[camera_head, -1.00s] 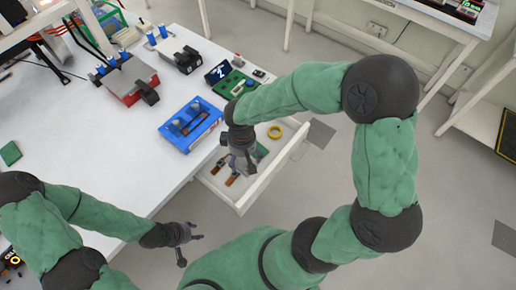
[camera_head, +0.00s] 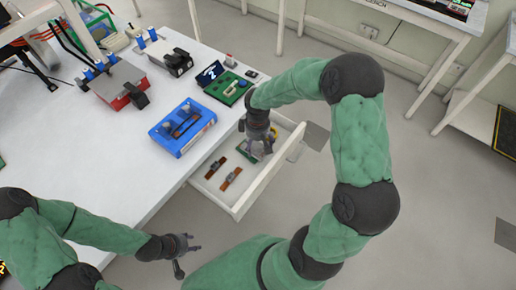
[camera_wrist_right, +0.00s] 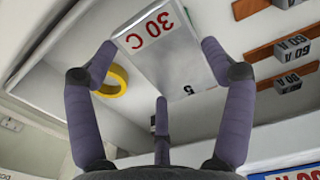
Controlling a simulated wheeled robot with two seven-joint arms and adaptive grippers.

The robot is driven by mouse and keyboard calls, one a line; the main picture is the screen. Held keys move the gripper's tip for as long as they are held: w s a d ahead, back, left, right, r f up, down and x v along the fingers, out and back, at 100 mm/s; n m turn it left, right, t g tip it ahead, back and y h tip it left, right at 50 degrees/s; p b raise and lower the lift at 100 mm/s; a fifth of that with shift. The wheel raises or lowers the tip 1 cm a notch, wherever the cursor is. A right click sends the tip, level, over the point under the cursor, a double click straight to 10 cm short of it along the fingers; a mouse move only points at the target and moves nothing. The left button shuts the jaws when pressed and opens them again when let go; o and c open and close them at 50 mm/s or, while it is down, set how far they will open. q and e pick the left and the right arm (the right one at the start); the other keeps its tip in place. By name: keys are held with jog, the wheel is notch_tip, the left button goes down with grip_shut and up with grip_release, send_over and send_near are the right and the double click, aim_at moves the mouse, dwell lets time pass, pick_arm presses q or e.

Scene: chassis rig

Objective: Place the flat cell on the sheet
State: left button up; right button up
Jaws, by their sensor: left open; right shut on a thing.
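My right gripper (camera_head: 262,146) is low over the open drawer. In the right wrist view its fingers (camera_wrist_right: 157,55) are shut on a silver flat cell (camera_wrist_right: 168,50) marked "30 C". In the head view the cell is mostly hidden by the hand. A green sliver (camera_head: 2,162) at the left edge of the head view may be the sheet; I cannot be sure. My left gripper (camera_head: 190,248) is open and empty, beyond the table's front edge.
The white drawer (camera_head: 240,208) holds two orange strips with grey blocks (camera_head: 231,179) and a yellow ring (camera_wrist_right: 112,80). On the table stand a blue tray (camera_head: 183,127), a green board (camera_head: 228,88) and a red-based device (camera_head: 115,92). The table's front left is clear.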

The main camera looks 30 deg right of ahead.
aim_at(258, 145)
jog(key=shift+w+d+f+b, duration=0.15)
jog(key=shift+f+b, duration=0.4)
jog(key=shift+f, duration=1.2)
jog(key=shift+f, duration=0.1)
jog(key=shift+f, duration=0.15)
jog(key=o, duration=1.3)
jog(key=shift+r, duration=0.2)
jog(key=shift+r, duration=0.35)
notch_tip(258, 145, up, 11)
jog(key=p, duration=0.4)
jog(key=shift+r, duration=0.2)
